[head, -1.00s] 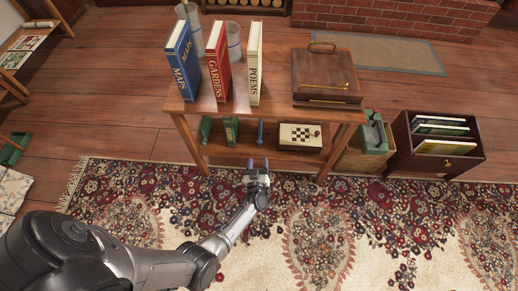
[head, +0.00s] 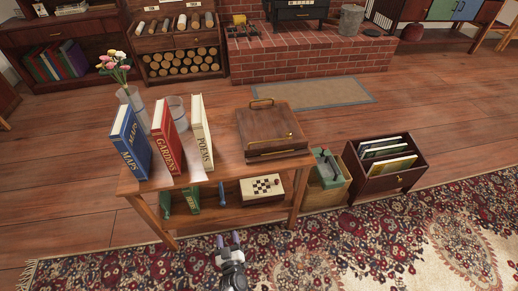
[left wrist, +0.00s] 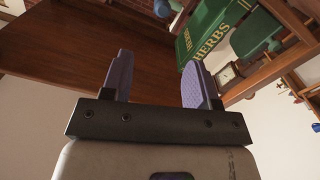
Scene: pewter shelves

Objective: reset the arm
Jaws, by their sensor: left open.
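My left gripper (head: 228,239) shows at the bottom middle of the head view, in front of the wooden table and over the patterned rug. Its two purple fingers stand apart with nothing between them, which also shows in the left wrist view (left wrist: 156,80). The rest of my left arm is mostly below the picture. Beyond the fingers in the left wrist view is a green book (left wrist: 212,32) marked HERBS. My right gripper is in no view.
The table (head: 228,166) carries blue, red and cream books, a flower vase (head: 133,103) and a brown wooden box (head: 270,130). Its lower shelf holds green books and a checkered box (head: 262,188). A crate of books (head: 385,182) stands right. The rug (head: 330,250) looks clear.

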